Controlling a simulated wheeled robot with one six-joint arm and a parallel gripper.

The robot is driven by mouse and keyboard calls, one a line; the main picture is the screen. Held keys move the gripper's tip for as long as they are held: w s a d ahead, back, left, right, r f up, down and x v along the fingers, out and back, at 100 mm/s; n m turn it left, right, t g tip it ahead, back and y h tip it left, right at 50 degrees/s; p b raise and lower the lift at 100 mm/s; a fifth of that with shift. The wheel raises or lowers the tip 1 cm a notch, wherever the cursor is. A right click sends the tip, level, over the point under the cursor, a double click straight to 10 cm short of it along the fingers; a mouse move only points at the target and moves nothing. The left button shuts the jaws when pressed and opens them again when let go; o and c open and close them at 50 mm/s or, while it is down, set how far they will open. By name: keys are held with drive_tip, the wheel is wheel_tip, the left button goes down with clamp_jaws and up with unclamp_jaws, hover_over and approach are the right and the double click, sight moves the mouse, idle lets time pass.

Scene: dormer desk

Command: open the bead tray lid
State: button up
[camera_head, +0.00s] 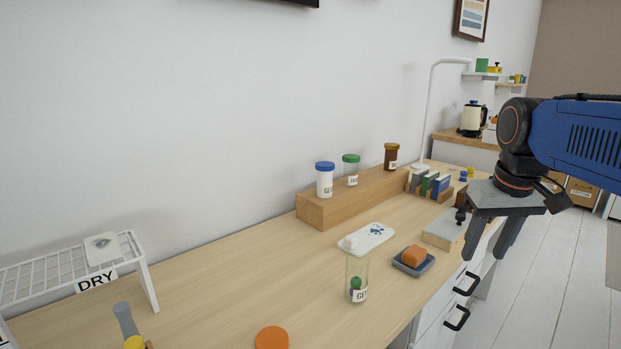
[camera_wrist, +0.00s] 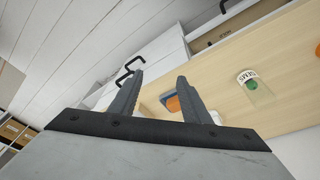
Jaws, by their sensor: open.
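No thing in view is marked as the bead tray, so I cannot tell for certain which one it is. A low pale box (camera_head: 440,231) with a dark knob above it sits near the desk's right front edge, partly hidden by my gripper. A flat white tray-like piece (camera_head: 372,236) with blue spots and a raised white end lies left of it. My gripper (camera_head: 484,254) points down by the desk's front edge, open and empty, with its fingers apart. In the wrist view my gripper (camera_wrist: 160,78) shows both fingers, nothing between them.
A dark dish (camera_head: 413,268) holding an orange block (camera_head: 414,256) and a labelled clear jar (camera_head: 357,277) stand left of my gripper. Capped jars stand on a wooden riser (camera_head: 342,204) behind. Drawer handles (camera_head: 457,318) stick out below the front edge. A white rack (camera_head: 150,285) stands far left.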

drive_tip(key=s+a+f, duration=0.1)
drive_tip(key=s+f, duration=0.3)
drive_tip(key=s+a+f+t, duration=0.1)
drive_tip(key=s+a+f, duration=0.1)
drive_tip(key=s+f, duration=0.2)
drive_tip(key=s+a+f+t, duration=0.1)
drive_tip(key=s+a+f, duration=0.1)
drive_tip(key=s+f, duration=0.3)
drive_tip(key=shift+a+f, duration=0.1)
drive_tip(key=shift+f, duration=0.6)
drive_tip(key=shift+c, duration=0.6)
drive_tip(key=shift+s+f, duration=0.1)
drive_tip(key=shift+f, duration=0.15)
clamp_jaws()
drive_tip(key=w+d+r+m+y, duration=0.1)
drive_tip(key=w+d+r+m, duration=0.2)
drive_tip(key=w+r+m, duration=0.45)
drive_tip(key=w+d+r+m+y, duration=0.15)
drive_tip(key=w+m, duration=0.25)
drive_tip(key=w, duration=0.6)
drive_tip(key=w+d+r+m, duration=0.4)
drive_tip(key=w+d+m, duration=0.35)
drive_tip(key=w, duration=0.25)
drive_tip(key=m+t+y, duration=0.1)
drive_tip(key=m+y, duration=0.1)
drive_tip(key=m, duration=0.3)
approach(466, 225)
drive_tip(key=x, duration=0.6)
drive_tip(key=shift+s+a, duration=0.1)
drive_tip(key=shift+s, duration=0.05)
